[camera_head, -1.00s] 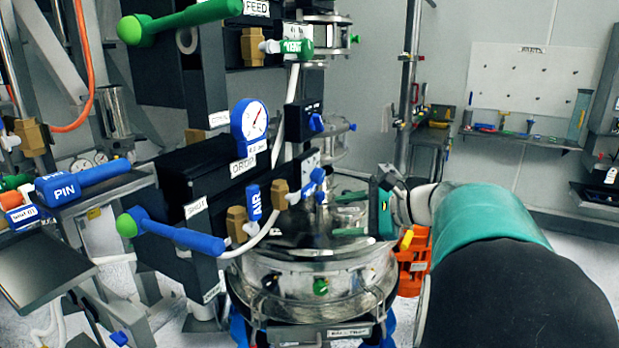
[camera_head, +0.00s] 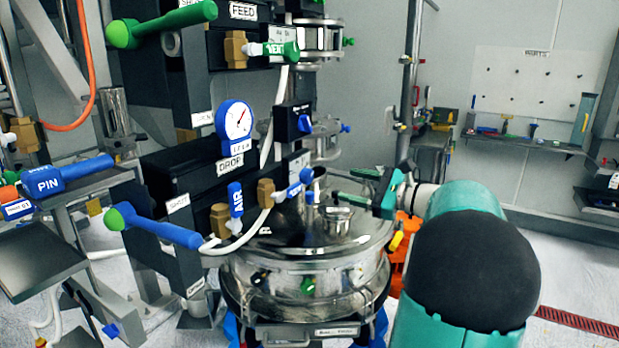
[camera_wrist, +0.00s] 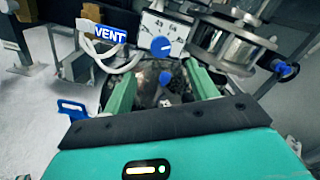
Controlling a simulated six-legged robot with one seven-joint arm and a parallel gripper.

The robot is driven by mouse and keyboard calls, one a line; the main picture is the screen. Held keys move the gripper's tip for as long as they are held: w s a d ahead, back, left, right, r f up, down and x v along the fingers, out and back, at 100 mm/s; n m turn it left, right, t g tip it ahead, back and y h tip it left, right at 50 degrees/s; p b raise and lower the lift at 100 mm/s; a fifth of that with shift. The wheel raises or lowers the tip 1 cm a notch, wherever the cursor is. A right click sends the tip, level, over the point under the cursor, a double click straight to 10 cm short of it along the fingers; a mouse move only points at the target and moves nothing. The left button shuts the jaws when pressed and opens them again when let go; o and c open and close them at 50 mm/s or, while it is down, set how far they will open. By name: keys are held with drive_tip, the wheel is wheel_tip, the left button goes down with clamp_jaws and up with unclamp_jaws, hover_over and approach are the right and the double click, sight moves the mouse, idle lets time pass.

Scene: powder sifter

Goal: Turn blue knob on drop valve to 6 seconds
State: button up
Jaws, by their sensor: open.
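A blue knob (camera_head: 305,123) sits on a small black box on the sifter column, right of the round blue-rimmed gauge (camera_head: 236,122). The DROP label (camera_head: 230,163) is below that gauge. A blue T-shaped handle (camera_head: 300,181) is lower, beside a white-labelled panel. My gripper (camera_head: 337,184) is open and empty, above the steel vessel and right of these parts. In the wrist view, a round blue knob (camera_wrist: 161,46) with a white mark stands just beyond and between my open fingers (camera_wrist: 162,70), under a numbered white panel. I cannot tell which head-view part it is.
The steel vessel (camera_head: 300,275) is below my gripper. A blue AIR tag (camera_head: 236,199) and white hose are at left; a blue VENT tag (camera_wrist: 108,34) shows in the wrist view. A blue-handled lever (camera_head: 160,228) juts out. Open floor is at right.

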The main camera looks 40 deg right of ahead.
sight(310, 178)
drive_tip(key=x, duration=1.1)
drive_tip(key=shift+w+a, duration=0.15)
drive_tip(key=shift+w, duration=0.2)
drive_tip(key=shift+c, duration=0.5)
drive_tip(key=c, duration=0.9)
drive_tip(key=shift+n, duration=0.3)
drive_tip(key=n, duration=0.3)
drive_tip(key=shift+f, duration=0.1)
drive_tip(key=shift+f+n, duration=0.1)
drive_tip(key=shift+n, duration=2.1)
